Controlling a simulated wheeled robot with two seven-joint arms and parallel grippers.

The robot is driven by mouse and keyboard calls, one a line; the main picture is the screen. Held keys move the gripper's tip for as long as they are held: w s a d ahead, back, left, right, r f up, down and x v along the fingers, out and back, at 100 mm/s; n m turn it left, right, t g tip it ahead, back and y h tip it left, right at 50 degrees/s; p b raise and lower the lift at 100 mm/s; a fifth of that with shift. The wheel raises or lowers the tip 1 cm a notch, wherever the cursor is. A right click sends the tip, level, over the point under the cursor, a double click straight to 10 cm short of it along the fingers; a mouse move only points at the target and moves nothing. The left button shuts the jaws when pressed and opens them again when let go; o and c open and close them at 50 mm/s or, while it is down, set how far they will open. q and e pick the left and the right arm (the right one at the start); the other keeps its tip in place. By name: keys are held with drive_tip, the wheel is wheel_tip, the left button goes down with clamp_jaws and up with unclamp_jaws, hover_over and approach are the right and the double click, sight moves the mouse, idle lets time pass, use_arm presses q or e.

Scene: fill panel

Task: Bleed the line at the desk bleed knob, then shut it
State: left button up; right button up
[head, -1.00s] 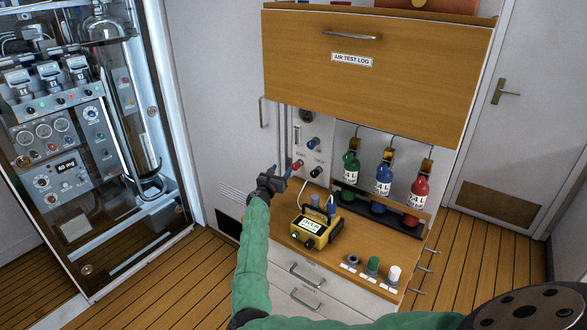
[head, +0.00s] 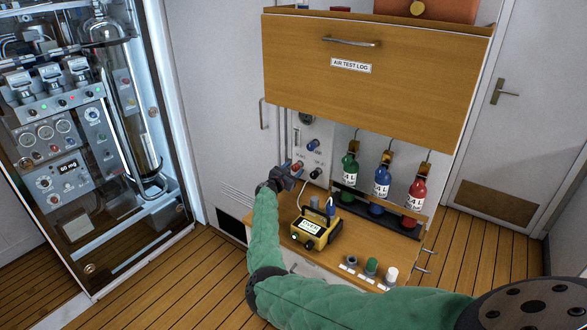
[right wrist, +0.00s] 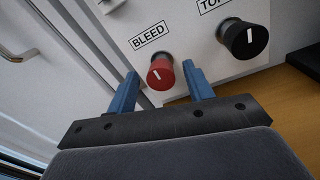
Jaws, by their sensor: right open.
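The bleed knob (right wrist: 160,73) is red with a white line and sits under a BLEED label on a pale panel. It also shows small in the head view (head: 297,167), just past my gripper. My right gripper (right wrist: 161,84) is open, with one blue finger on each side of the knob's lower part in the wrist view. I cannot tell whether the fingers touch the knob. In the head view my right gripper (head: 293,176) is at the panel's lower left. My left gripper is not in view.
A black knob (right wrist: 243,38) is to the right of the red one. A yellow meter (head: 314,230) stands on the wooden desk (head: 335,262). Green, blue and red bottles (head: 382,182) stand in a rack at right. A wooden flap (head: 375,85) overhangs above.

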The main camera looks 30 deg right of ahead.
drive_tip(key=shift+w+d, duration=0.15)
drive_tip(key=shift+d, duration=0.1)
drive_tip(key=shift+c, duration=0.2)
drive_tip(key=c, duration=0.9)
drive_tip(key=shift+c, duration=0.2)
